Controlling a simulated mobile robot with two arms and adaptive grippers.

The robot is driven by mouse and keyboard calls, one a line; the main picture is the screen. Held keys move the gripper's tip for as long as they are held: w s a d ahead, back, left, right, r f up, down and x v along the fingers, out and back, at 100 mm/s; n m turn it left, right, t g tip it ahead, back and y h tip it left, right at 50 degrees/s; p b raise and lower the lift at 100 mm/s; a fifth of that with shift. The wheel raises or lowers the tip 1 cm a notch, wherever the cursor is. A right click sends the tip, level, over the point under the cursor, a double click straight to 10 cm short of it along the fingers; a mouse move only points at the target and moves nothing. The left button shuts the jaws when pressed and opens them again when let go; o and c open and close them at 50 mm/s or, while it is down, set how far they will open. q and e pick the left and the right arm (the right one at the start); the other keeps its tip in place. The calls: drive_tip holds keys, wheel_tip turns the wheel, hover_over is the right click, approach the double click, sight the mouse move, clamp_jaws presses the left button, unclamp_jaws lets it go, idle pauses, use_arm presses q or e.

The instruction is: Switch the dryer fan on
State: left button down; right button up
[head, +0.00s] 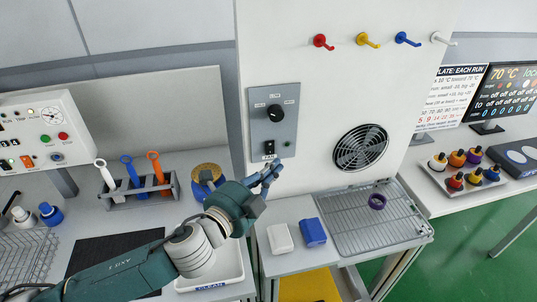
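The dryer's grey control plate (287,134) is on the white upright panel. It carries a black dial (275,113) at the top and a small black rocker switch (269,147) at the bottom. The round dark fan grille (361,148) is to the right of the plate. My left gripper (274,169) is just below the plate, its fingers pointing up toward the switch. I cannot tell whether it touches the panel or whether its fingers are open or shut. The switch's position is too small to read. My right gripper is not in view.
Coloured hooks (322,41) stick out above. A grey holder (118,201) with handled tools stands left.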

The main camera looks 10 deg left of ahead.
sight(270, 148)
use_arm(q)
drive_tip(key=w, duration=0.1)
drive_tip(key=w+a, duration=0.1)
drive_tip(key=w, duration=0.1)
drive_tip(key=shift+w+a+f+p, duration=0.2)
drive_tip(key=shift+w+f+p, duration=0.05)
drive_tip(key=shift+w+p, duration=0.1)
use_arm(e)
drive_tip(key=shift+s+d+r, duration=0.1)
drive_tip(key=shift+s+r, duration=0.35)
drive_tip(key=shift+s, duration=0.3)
use_arm(q)
drive_tip(key=b, duration=0.1)
drive_tip(key=f+b, duration=0.1)
drive_tip(key=b, duration=0.1)
drive_tip(key=shift+w+f+m+t, duration=0.1)
drive_tip(key=shift+w+m+t, duration=0.1)
drive_tip(key=shift+m+t, duration=0.1)
drive_tip(key=shift+w+a+r, duration=0.1)
drive_tip(key=shift+r, duration=0.2)
drive_tip(key=shift+w+r, duration=0.1)
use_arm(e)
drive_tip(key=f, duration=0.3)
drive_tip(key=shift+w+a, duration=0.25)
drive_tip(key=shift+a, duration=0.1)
